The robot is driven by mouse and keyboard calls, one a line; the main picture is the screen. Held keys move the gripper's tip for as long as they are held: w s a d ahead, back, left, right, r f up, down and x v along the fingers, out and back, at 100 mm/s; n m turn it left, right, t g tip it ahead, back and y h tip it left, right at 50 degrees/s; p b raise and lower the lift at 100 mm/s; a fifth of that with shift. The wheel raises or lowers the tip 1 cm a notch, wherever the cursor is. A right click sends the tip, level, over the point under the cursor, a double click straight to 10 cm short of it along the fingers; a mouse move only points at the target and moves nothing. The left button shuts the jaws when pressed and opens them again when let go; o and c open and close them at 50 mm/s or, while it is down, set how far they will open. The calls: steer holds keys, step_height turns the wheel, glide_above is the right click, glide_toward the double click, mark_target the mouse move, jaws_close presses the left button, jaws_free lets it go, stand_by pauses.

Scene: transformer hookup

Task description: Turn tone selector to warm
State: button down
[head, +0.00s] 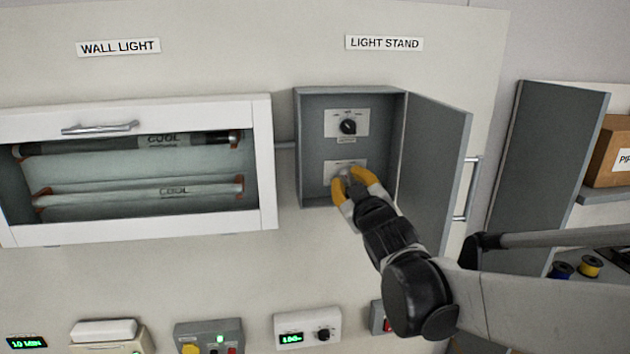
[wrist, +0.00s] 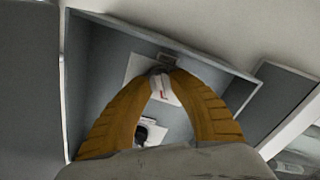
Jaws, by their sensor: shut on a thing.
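Inside the open grey light stand box (head: 315,150) are two white plates. The upper plate carries a black rotary knob (head: 348,126) with small marks around it that are too small to read. The lower plate (head: 343,166) carries a light grey control, mostly hidden by my fingers. My gripper (head: 347,178) is at this lower plate, its yellow fingers shut on the control. In the wrist view my gripper (wrist: 162,72) has its fingertips closed around the pale control (wrist: 162,88), which has a red mark. The black knob also shows there (wrist: 143,132), apart from the fingers. Which control is the tone selector cannot be read.
The box's grey door (head: 436,150) stands open to the right, close beside my arm. A wall light case (head: 262,165) with tubes marked COOL is at left. Several small devices, including a display unit (head: 307,328), stand below. A shelf holds a cardboard box (head: 608,150) at right.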

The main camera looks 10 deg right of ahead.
stand_by(0.3)
steer(key=c, duration=1.1)
jaws_free()
steer(key=shift+w, duration=0.1)
steer(key=s, duration=1.2)
